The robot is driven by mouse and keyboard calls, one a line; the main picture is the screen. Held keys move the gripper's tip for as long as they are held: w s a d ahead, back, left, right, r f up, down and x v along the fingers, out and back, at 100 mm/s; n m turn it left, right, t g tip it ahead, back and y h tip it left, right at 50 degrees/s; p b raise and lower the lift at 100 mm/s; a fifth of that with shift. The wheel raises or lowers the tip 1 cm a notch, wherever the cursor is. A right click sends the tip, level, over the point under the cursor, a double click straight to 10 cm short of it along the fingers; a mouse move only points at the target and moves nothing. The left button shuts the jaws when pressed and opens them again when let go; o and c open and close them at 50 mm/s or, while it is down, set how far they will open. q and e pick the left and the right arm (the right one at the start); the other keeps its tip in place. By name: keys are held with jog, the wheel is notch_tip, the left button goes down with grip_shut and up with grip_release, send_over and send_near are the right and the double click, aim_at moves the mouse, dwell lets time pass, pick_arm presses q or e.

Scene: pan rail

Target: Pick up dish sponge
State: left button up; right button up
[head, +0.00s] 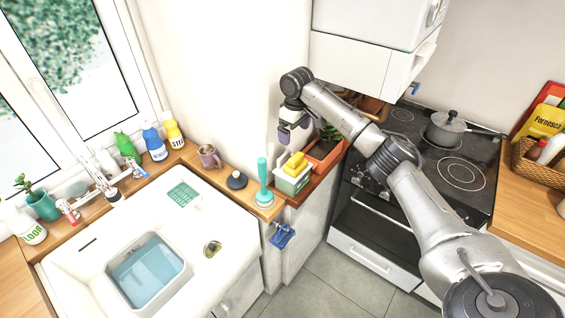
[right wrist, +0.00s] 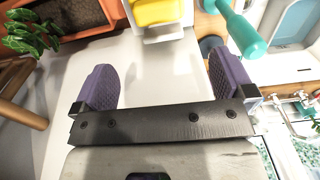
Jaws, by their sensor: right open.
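The yellow dish sponge (head: 294,162) sits in a small white and green caddy (head: 291,185) on the wooden counter by the wall. In the right wrist view the sponge (right wrist: 153,12) shows at the top edge, partly cut off, in its white holder (right wrist: 165,34). My right gripper (head: 293,132), with purple finger pads, is above and behind the caddy in the head view, apart from the sponge. In the right wrist view my right gripper (right wrist: 161,78) is open, with nothing between its fingers. My left gripper is not in view.
A teal-handled plunger (head: 262,180) stands just left of the caddy. A terracotta planter (head: 325,157) is close on its right. The stove with a pot (head: 445,128) is further right. A sink with a water-filled basin (head: 148,268) is at left.

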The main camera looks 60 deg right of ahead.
aim_at(296, 156)
jog(key=f, duration=0.9)
jog(key=s+f+p, duration=0.1)
jog(key=f, duration=0.3)
jog(key=shift+d+f, duration=0.1)
jog(key=shift+f, duration=0.25)
jog(key=shift+c, duration=0.2)
jog(key=c, duration=0.6)
